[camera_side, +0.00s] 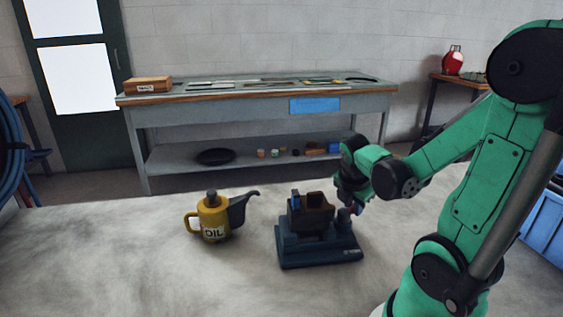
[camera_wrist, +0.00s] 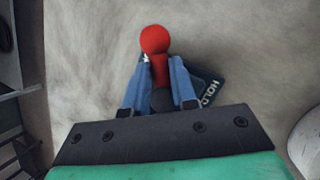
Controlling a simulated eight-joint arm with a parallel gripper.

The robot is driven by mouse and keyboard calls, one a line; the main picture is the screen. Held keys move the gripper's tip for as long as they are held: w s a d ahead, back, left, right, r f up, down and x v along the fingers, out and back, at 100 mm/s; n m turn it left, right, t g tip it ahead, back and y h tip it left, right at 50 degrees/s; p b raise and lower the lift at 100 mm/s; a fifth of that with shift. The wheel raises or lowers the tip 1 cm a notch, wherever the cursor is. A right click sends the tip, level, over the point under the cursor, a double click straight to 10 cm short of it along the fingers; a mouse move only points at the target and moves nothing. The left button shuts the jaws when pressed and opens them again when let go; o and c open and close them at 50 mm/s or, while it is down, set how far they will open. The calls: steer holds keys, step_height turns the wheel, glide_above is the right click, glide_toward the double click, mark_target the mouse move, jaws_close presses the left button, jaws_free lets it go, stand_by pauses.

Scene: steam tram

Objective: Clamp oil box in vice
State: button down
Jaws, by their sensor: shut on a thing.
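The dark blue vice (camera_side: 318,250) stands on the pale worktop in the side view. A brown, open-topped box (camera_side: 315,217), which looks like the oil box, sits upright between its jaws; I cannot tell how tightly it is held. My gripper (camera_side: 351,208) is at the vice's right side, low and beside the box. In the wrist view, my gripper's blue fingers (camera_wrist: 160,66) are shut on a red ball-ended handle (camera_wrist: 155,40). A dark plate with white lettering (camera_wrist: 208,90) shows beside the right finger. The box is not visible in the wrist view.
A yellow oil can (camera_side: 211,220) with a grey spout stands left of the vice, apart from it. The worktop (camera_side: 120,260) is clear at the left and front. A workbench (camera_side: 230,98) with tools and a wooden box (camera_side: 148,84) stands behind.

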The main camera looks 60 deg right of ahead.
steer(key=m, duration=0.1)
steer(key=m+g, duration=0.1)
steer(key=m, duration=0.2)
steer(key=shift+s+a+g, duration=0.25)
steer(key=shift+g, duration=0.15)
steer(key=m, duration=0.1)
steer(key=m+g, duration=0.1)
steer(key=m, duration=0.1)
steer(key=shift+s+a+m+y, duration=0.2)
steer(key=shift+a+m+y, duration=0.1)
steer(key=shift+y, duration=0.1)
steer(key=m+g, duration=0.1)
steer(key=m, duration=0.1)
steer(key=m+y, duration=0.1)
steer(key=m, duration=0.1)
steer(key=shift+a+g, duration=0.4)
steer(key=shift+a+m+g+y, duration=0.2)
steer(key=shift+m+y, duration=0.2)
steer(key=shift+m, duration=0.6)
steer(key=shift+a+m+g+y, duration=0.2)
steer(key=shift+m+y, duration=0.2)
steer(key=shift+m, duration=0.6)
steer(key=c, duration=0.7)
jaws_free()
